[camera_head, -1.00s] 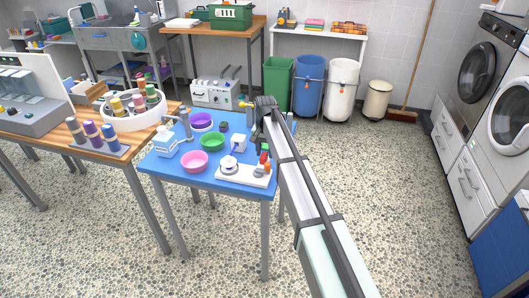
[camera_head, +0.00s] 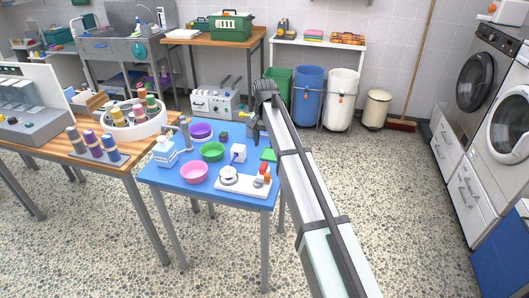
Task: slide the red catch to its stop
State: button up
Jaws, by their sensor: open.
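The red catch (camera_head: 264,169) is on the right part of a white base plate (camera_head: 245,188), on the blue-topped table. A white round part (camera_head: 228,174) sits at the plate's left. My gripper (camera_head: 253,134) is open and appears empty, above the table's back right part. In the picture it is above the catch and apart from it. Its fingers are small and dark here, and the arm hides the table's right edge behind it.
The blue table (camera_head: 172,176) also holds a pink bowl (camera_head: 194,172), a green bowl (camera_head: 212,151), a purple bowl (camera_head: 201,131), a white block (camera_head: 238,153), a green piece (camera_head: 268,155) and a pump bottle (camera_head: 165,153). The table's front strip is mostly clear.

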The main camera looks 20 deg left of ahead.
jog(key=shift+r, duration=2.05)
jog(key=shift+f, duration=0.1)
jog(key=s+d+f, duration=0.4)
jog(key=d+f, duration=0.5)
jog(key=d, duration=0.1)
jog(key=s+d+f, duration=0.5)
jog(key=d+f, duration=0.4)
jog(key=s+d+f, duration=0.4)
jog(key=d+f, duration=0.4)
jog(key=d, duration=0.2)
jog(key=s+d+f, duration=0.9)
jog(key=s+d, duration=0.2)
jog(key=s, duration=0.2)
jog(key=s+f+g, duration=0.3)
jog(key=s+f, duration=0.7)
jog(key=s, duration=0.4)
jog(key=s+f+g, duration=0.3)
jog(key=s+f, duration=0.6)
jog(key=s, duration=0.5)
jog(key=shift+s+a+f+g, duration=0.2)
jog(key=shift+s+f+g, duration=0.05)
jog(key=shift+f+g, duration=0.15)
